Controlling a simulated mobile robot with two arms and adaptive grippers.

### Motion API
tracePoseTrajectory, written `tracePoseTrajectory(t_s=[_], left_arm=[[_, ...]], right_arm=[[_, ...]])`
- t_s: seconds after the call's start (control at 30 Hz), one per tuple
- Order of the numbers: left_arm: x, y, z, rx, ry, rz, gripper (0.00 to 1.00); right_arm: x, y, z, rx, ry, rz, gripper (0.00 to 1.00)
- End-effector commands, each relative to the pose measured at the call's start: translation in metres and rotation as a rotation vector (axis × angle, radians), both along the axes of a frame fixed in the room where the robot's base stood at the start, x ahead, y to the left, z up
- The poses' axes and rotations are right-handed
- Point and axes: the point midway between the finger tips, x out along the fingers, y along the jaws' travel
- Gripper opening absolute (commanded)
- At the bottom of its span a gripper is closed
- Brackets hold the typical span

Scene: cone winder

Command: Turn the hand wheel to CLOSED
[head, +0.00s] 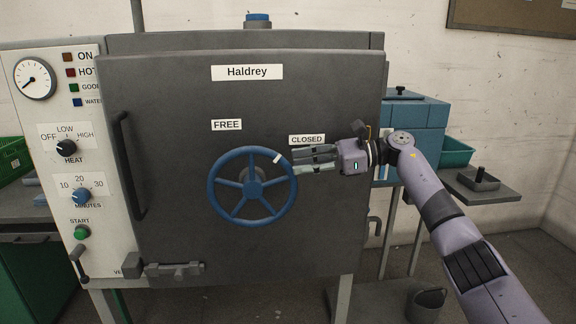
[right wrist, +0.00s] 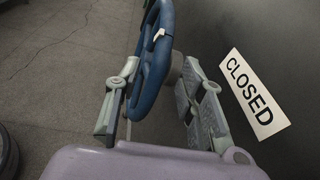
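The blue hand wheel (head: 216,203) with spokes is on the front of the grey door. A white mark (head: 280,158) on its rim sits at the upper right, pointing roughly toward the CLOSED label (head: 307,140). The FREE label (head: 227,125) is above the wheel to the left. My right gripper (head: 298,161) is at the upper right of the rim. In the right wrist view its fingers (right wrist: 160,85) are apart, one on each side of the wheel rim (right wrist: 152,70); firm contact cannot be made out. The white mark (right wrist: 158,34) is just beyond the fingertips. My left gripper is not in view.
A long dark door handle (head: 126,165) stands at the left of the door, with a latch (head: 172,269) below. The control panel (head: 110,220) is further left. A blue unit (head: 418,115) and a small shelf (head: 485,188) stand to the right behind my right arm.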

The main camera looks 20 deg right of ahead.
Motion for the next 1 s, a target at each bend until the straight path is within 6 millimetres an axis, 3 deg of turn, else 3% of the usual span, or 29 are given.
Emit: tracePoseTrajectory(t_s=[0.2,0.4,1.0], left_arm=[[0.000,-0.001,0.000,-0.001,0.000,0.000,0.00],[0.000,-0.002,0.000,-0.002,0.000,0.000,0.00],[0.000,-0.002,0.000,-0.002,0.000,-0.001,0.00]], right_arm=[[-0.018,-0.042,0.008,0.001,-0.001,-0.003,0.36],[-0.028,-0.062,0.012,0.001,-0.001,-0.001,0.36],[-0.029,-0.065,0.012,0.001,-0.001,0.000,0.36]])
